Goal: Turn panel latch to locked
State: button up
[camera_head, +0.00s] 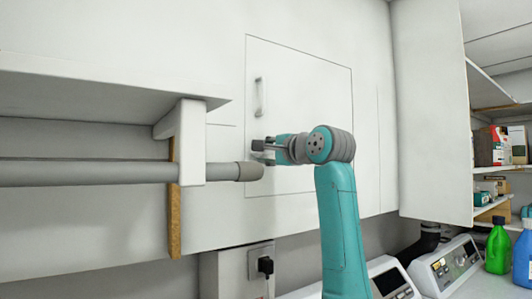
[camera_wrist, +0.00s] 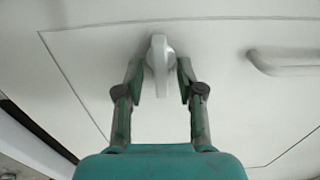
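A white square panel (camera_head: 310,85) with a thin dark outline is set in the wall cabinet. Its latch (camera_wrist: 159,62) is a light grey, rounded lever in the wrist view, pointing roughly straight down that picture. My gripper (camera_wrist: 160,82) has one finger on each side of the latch, with small gaps showing, so it looks open around it. In the head view my gripper (camera_head: 265,150) is at the panel's lower left edge and mostly hides the latch.
A white bar handle (camera_head: 261,97) sits above the latch; it also shows in the wrist view (camera_wrist: 295,62). A grey rail (camera_head: 100,172) under a shelf (camera_head: 90,85) ends close left of my gripper. Machines (camera_head: 448,268) and bottles (camera_head: 498,247) stand lower right.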

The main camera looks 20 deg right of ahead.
jog(key=shift+s, duration=0.1)
jog(key=v, duration=1.2)
dwell(0.4)
